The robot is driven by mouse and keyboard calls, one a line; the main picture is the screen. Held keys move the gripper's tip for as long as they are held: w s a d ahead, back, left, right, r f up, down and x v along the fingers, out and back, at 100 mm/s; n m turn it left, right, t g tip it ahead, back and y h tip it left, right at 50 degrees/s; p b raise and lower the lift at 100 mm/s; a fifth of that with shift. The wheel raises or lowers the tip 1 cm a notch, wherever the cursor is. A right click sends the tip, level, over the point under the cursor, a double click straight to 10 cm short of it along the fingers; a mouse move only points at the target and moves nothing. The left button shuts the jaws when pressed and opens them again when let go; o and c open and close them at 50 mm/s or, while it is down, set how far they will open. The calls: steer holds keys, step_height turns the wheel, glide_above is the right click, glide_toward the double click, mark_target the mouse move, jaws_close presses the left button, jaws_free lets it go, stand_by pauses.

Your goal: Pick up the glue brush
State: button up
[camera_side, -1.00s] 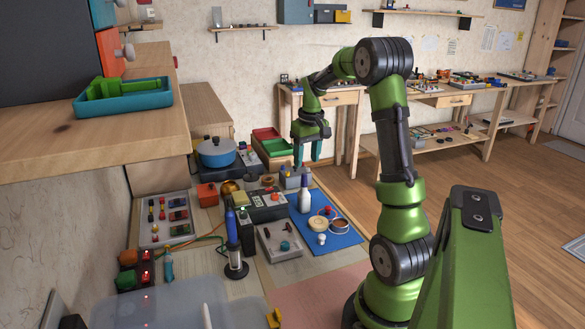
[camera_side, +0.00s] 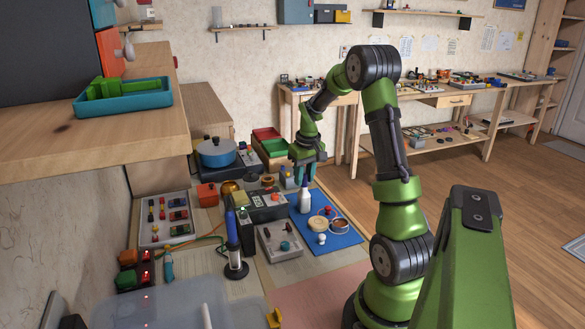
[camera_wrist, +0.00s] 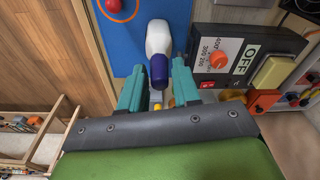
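I cannot clearly pick out a glue brush. My gripper (camera_side: 309,177) is low over the back of the mat, by the bottle's top. In the wrist view my gripper (camera_wrist: 158,78) has its teal fingers apart on either side of the cap, with gaps visible. Small yellow and grey parts between the fingers are mostly hidden.
A power box marked OFF (camera_wrist: 229,58) with an orange knob and red switch stands close to the right finger in the wrist view. A small grey container (camera_side: 290,183) is beside my gripper.

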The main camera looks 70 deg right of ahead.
jaws_close()
step_height(320, 180, up, 10)
steer(key=shift+r, duration=0.1)
stand_by(0.4)
